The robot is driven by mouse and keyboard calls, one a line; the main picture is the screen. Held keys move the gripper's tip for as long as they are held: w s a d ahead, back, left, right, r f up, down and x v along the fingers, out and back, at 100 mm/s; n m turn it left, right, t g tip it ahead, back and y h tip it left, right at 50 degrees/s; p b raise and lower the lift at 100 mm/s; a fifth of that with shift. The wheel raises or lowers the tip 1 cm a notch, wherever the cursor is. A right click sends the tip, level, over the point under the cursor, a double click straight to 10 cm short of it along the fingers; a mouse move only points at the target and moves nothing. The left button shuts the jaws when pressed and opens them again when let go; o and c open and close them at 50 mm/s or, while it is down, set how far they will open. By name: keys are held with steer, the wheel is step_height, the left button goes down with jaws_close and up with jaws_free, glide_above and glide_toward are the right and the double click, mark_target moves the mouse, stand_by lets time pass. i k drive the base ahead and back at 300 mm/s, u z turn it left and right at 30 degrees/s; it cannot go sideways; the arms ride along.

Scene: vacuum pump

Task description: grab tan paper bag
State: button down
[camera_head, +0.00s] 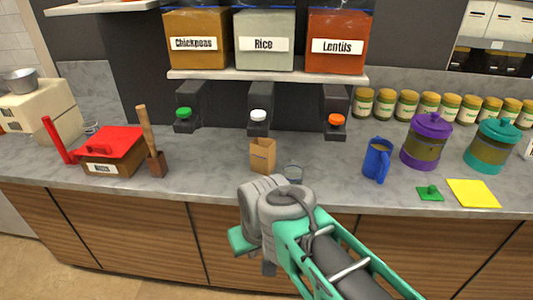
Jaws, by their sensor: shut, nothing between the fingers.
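The tan paper bag (262,157) stands upright on the grey counter, below the dispenser with the white knob. A small clear glass (293,172) stands just to its right. My gripper (240,240) is in front of the counter, below and nearer than the bag. It is apart from the bag and holds nothing. Its fingers are shut, though they are small and partly hidden by the wrist.
A blue mug (377,160), a purple-lidded jar (426,141) and a teal-lidded jar (493,146) stand to the right. A red-lidded box (110,150) and a wooden scoop (152,145) are left. Dispenser spouts hang above the bag.

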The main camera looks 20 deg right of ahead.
mark_target(262, 151)
steer(key=k, duration=0.6)
steer(key=u, duration=0.7)
steer(key=i, duration=1.25)
steer(key=z, duration=0.1)
